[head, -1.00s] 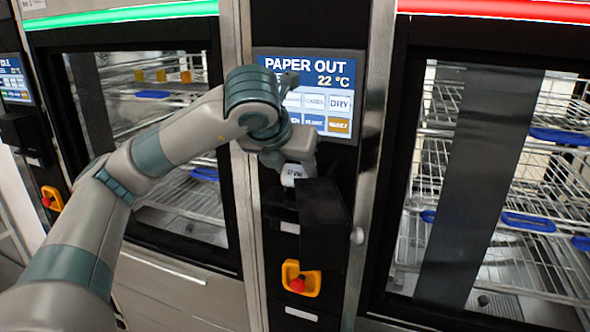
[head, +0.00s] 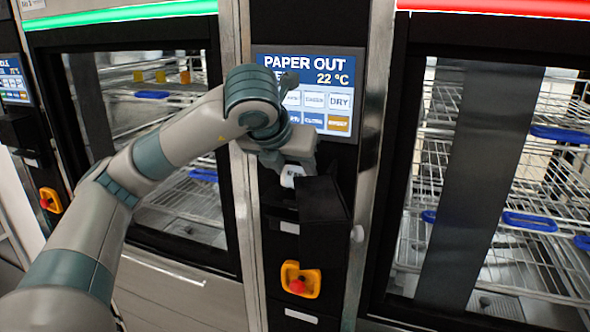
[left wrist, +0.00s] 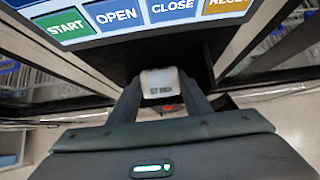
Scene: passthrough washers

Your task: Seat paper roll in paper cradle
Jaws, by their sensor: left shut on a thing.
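The white paper roll (left wrist: 160,80) is between the two fingers of my left gripper (left wrist: 161,92) in the left wrist view. In the head view the roll (head: 291,175) shows as a small white patch below my left gripper (head: 293,168). The gripper is shut on it, in front of the dark panel below the screen. A black flap or cover (head: 323,220) stands out from the panel just below and right of the roll. The paper cradle cannot be made out; the gripper and the black cover block that spot. My right gripper is in neither view.
The screen (head: 310,95) above the gripper reads PAPER OUT. A red button on an orange base (head: 299,281) sits below the black cover. Washers with glass doors and wire racks (head: 540,200) flank the panel. My left arm crosses the left washer's front.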

